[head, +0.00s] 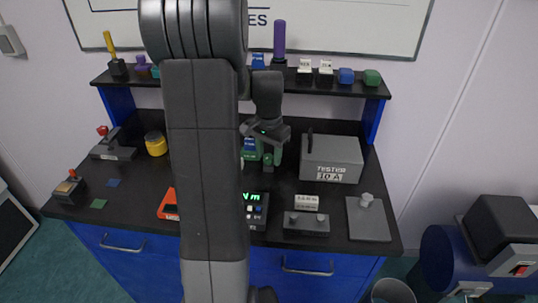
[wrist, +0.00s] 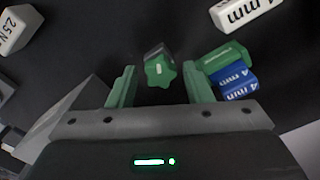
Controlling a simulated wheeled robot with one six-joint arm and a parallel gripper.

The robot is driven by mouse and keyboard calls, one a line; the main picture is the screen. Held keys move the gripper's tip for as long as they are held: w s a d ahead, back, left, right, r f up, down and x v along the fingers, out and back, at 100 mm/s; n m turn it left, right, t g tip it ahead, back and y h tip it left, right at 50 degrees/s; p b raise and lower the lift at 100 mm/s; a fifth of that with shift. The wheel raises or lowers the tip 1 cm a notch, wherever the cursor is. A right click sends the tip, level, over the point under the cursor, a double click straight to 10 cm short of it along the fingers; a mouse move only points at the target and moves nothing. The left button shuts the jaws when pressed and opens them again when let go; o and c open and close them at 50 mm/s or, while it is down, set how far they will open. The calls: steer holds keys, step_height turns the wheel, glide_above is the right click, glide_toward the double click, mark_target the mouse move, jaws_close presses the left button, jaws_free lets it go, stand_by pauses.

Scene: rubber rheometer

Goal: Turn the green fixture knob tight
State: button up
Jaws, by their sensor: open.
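The green fixture knob (wrist: 160,72) has a lobed, star-like top and sits on a dark base in the wrist view. My gripper (wrist: 159,80) is open, with one green finger on each side of the knob and a visible gap to both. In the head view my gripper (head: 270,138) points down over the back middle of the bench, and a small green knob (head: 268,159) shows just under it. My arm hides part of this area in the head view.
White labelled blocks (wrist: 243,12) are farther off. A grey tester box (head: 331,158) stands right of my gripper. A shelf (head: 345,91) runs behind.

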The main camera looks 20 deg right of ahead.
steer(key=c, duration=0.8)
steer(key=m, duration=0.4)
steer(key=shift+c, duration=0.2)
steer(key=shift+m, duration=0.3)
steer(key=m, duration=0.4)
steer(key=shift+m+p, duration=0.3)
